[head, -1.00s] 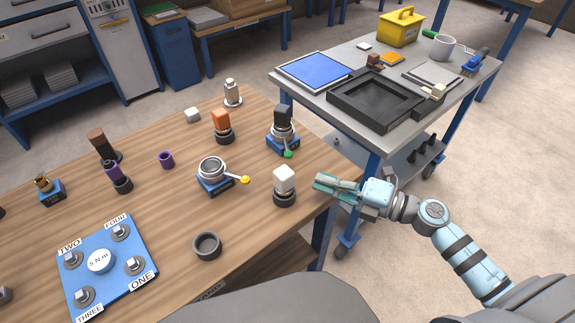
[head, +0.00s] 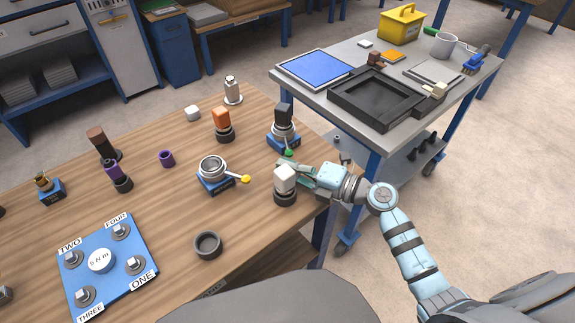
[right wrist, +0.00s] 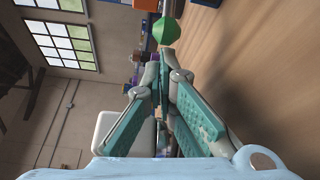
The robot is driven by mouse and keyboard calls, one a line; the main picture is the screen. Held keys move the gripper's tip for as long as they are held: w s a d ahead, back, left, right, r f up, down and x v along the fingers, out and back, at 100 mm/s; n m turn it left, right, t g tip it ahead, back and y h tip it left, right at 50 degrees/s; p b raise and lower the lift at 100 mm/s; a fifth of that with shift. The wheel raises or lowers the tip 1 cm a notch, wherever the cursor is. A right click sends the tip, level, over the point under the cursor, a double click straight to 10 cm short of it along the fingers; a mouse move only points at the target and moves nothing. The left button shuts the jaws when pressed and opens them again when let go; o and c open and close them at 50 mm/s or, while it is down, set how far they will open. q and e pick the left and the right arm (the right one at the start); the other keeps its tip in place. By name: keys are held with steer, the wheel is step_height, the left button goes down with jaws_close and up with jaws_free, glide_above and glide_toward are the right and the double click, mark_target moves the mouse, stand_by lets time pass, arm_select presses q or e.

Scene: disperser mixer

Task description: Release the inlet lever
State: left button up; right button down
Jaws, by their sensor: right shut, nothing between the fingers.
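Two small blue-based devices with levers stand on the wooden table. One (head: 284,128) holds a dark-topped part, and its lever ends in a green knob (head: 289,153). The other (head: 213,171) has an open metal ring, and its lever ends in a yellow knob (head: 245,179). I cannot read which is the inlet. My right gripper (head: 286,167) is shut and empty, just in front of the green knob. In the right wrist view the green knob (right wrist: 166,31) lies just beyond the fingertips (right wrist: 162,68), seemingly apart from them. My left gripper is out of view.
A white-topped dark part (head: 285,182) stands close to my right fingers. An orange-topped part (head: 221,122), a dark ring (head: 207,244) and a blue numbered plate (head: 131,244) are on the table. A grey cart (head: 440,108) stands at the right.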

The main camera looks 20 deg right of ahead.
arm_select(q)
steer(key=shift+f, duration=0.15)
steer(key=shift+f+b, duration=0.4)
steer(key=shift+b, duration=0.15)
arm_select(e)
steer(key=shift+d+n+g+y, duration=0.3)
steer(key=shift+d+g+y, duration=0.05)
steer(key=shift+g+y, duration=0.05)
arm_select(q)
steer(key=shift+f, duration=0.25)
arm_select(e)
steer(key=shift+d, duration=0.15)
